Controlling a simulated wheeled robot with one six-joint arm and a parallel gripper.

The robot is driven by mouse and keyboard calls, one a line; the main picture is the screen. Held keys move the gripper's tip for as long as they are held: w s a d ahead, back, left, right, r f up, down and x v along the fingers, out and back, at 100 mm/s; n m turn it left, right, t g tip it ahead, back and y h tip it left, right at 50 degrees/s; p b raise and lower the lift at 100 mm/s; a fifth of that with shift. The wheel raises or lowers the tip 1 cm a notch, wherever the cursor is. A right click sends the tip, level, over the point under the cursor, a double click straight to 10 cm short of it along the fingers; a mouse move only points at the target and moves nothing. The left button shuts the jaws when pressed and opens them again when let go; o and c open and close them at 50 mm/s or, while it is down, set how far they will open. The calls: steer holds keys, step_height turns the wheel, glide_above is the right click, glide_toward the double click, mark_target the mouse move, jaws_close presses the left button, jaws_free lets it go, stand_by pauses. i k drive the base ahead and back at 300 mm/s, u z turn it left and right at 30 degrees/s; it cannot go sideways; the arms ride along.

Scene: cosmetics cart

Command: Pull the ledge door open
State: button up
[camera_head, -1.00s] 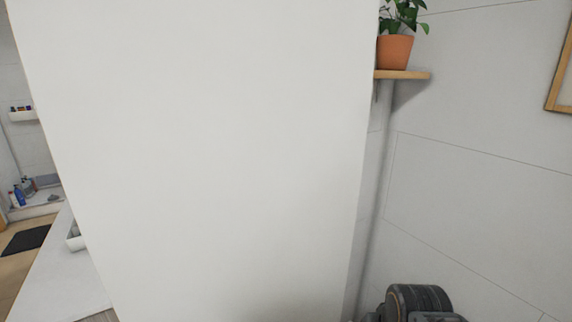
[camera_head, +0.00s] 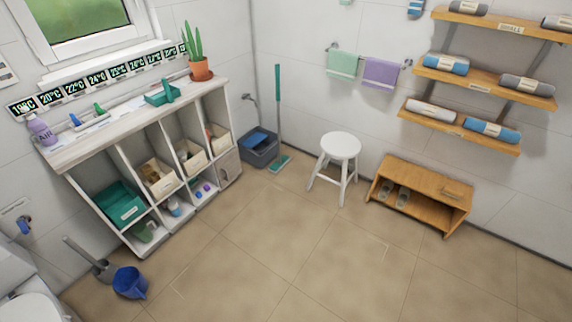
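A white ledge unit (camera_head: 155,120) with open compartments stands against the left wall under the window. A small grey door panel (camera_head: 228,168) closes its lower right compartment, nearest the corner. The door looks shut; I cannot make out a handle clearly. The other compartments are open, with bins and small items inside. My gripper is not in view.
A white stool (camera_head: 340,148) and a wooden bench (camera_head: 420,190) stand further right. The tiled floor (camera_head: 265,245) ahead is clear.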

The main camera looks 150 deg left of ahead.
mark_target(228, 167)
steer(key=u, duration=5.05)
steer(key=i, duration=2.25)
steer(key=u, duration=0.65)
steer(key=i, duration=0.8)
steer(key=u, duration=0.25)
